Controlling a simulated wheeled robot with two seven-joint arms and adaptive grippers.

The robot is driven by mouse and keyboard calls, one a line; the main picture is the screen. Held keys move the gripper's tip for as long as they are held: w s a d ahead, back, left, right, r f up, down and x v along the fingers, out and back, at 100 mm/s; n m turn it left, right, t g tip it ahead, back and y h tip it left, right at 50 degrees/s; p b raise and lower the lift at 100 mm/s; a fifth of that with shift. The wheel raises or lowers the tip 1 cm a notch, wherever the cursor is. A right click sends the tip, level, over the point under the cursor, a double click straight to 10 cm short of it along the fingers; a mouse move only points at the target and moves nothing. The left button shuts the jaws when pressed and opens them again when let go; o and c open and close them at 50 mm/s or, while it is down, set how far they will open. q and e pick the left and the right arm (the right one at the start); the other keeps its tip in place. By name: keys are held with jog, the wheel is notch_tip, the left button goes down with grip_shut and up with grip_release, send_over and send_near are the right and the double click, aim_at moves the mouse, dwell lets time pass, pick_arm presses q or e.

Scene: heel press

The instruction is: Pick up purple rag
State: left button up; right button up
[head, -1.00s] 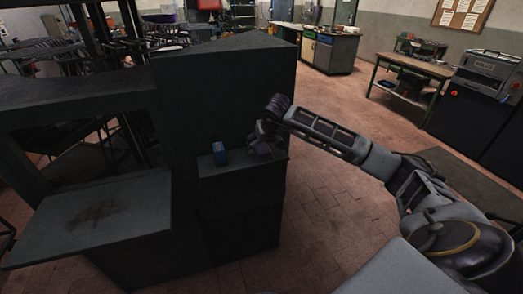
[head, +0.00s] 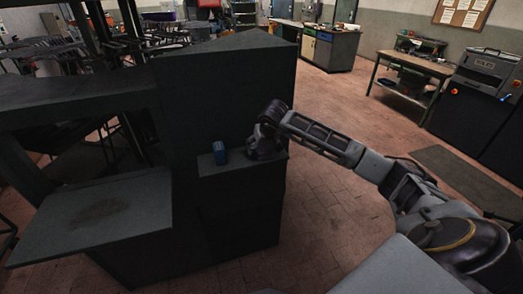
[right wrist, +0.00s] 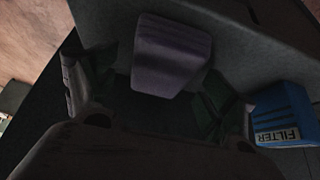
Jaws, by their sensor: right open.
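The purple rag (right wrist: 172,52) shows in the right wrist view as a dull purple folded block on a dark shelf. In the head view I cannot make it out; my right gripper covers that spot. My right gripper (head: 263,147) is over the right part of the small shelf (head: 210,169) in the head view. In the right wrist view, its open fingers (right wrist: 152,85) are spread on either side of the rag's near end, with nothing held. Whether a finger touches the rag I cannot tell. My left gripper is not in view.
A blue box marked FILTER (right wrist: 285,115) stands close to the right finger; it also shows on the shelf in the head view (head: 220,153). A tall dark cabinet panel (head: 225,95) rises behind the shelf. A lower grey plate (head: 95,215) is at left.

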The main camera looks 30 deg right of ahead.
jog(key=shift+f+b, duration=0.25)
jog(key=shift+b, duration=0.05)
dwell(0.5)
dwell(0.3)
jog(key=c, duration=1)
jog(key=shift+r, duration=0.15)
